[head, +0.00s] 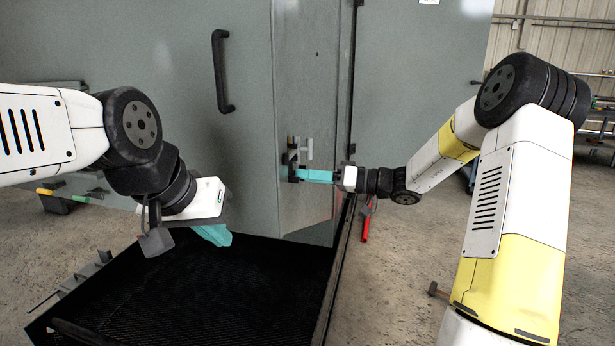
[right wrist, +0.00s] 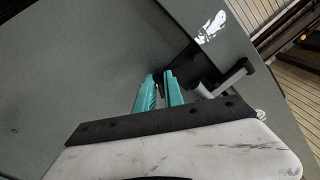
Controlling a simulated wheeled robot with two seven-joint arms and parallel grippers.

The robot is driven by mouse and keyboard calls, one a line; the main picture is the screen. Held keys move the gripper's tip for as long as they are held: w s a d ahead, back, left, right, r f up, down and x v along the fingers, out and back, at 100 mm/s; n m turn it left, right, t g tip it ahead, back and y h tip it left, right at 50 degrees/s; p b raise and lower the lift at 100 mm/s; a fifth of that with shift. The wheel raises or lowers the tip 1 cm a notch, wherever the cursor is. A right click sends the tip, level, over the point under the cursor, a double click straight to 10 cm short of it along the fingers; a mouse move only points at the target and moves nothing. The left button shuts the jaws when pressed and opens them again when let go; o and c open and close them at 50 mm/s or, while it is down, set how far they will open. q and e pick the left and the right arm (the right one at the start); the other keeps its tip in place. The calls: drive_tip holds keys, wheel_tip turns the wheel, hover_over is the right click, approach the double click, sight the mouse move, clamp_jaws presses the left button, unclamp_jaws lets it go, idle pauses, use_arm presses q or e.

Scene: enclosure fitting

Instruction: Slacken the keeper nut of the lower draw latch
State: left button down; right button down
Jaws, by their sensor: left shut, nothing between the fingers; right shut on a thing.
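A draw latch (head: 294,158) with a dark body and a light grey lever sits low on the edge of the grey-green enclosure (head: 305,90). My right gripper (head: 300,174) reaches it from the right, with its teal fingers at the lower part of the latch. In the right wrist view its fingertips (right wrist: 162,78) are shut on a small dark part of the latch, mostly hidden between them. The light lever (right wrist: 228,80) stands out to the right of the fingers. I cannot make out the keeper nut separately. My left gripper (head: 222,238) is shut and empty, away from the latch.
A black handle (head: 220,72) stands on the enclosure panel at upper left. A black floor tray (head: 225,280) with raised edges lies below, under my left gripper. A red object (head: 365,224) stands right of the enclosure. Open concrete floor lies at lower right.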

drive_tip(key=shift+f, duration=0.15)
drive_tip(key=c, duration=1.5)
unclamp_jaws()
drive_tip(key=shift+d, duration=0.1)
drive_tip(key=v, duration=0.7)
drive_tip(key=shift+s+d, duration=0.15)
drive_tip(key=shift+d, duration=0.15)
